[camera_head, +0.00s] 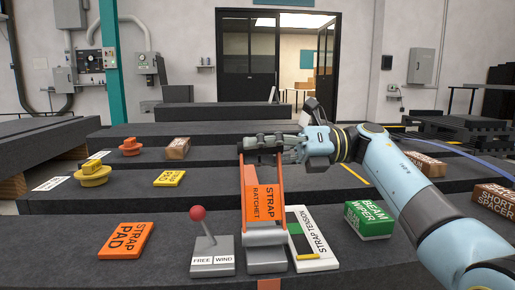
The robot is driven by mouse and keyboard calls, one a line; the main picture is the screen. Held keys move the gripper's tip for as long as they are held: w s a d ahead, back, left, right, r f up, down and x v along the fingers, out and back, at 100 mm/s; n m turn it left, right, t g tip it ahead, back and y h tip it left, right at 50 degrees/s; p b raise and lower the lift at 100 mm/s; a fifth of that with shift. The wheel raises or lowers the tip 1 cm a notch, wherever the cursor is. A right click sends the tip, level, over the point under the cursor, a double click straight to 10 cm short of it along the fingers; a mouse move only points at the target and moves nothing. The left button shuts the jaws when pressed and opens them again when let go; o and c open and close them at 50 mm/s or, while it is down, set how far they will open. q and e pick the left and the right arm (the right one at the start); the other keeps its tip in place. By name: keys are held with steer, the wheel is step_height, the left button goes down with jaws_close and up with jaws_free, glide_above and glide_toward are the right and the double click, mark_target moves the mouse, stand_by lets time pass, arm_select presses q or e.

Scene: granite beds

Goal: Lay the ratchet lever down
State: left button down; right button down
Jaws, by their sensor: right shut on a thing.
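The orange strap ratchet lever (263,198) stands roughly upright on its grey ratchet base (266,259) on the front granite bed. My right gripper (262,143) is shut on the lever's top end, its arm coming in from the right. The gripper partly hides the lever's top. A grey box with a red-knobbed stick (212,257), marked FREE and WIND, stands just left of the ratchet. The white STRAP TENSION gauge (318,256), with a green section, lies just right of it. My left gripper is not in view.
On the front bed, an orange STRAP PAD (127,240) lies left and a green BEAM WIPER box (368,221) right. Dark bed surface is bare between the pad and the grey box.

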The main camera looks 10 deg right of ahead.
steer(key=c, duration=1.1)
jaws_free()
steer(key=d, duration=1.2)
steer(key=shift+c, duration=0.3)
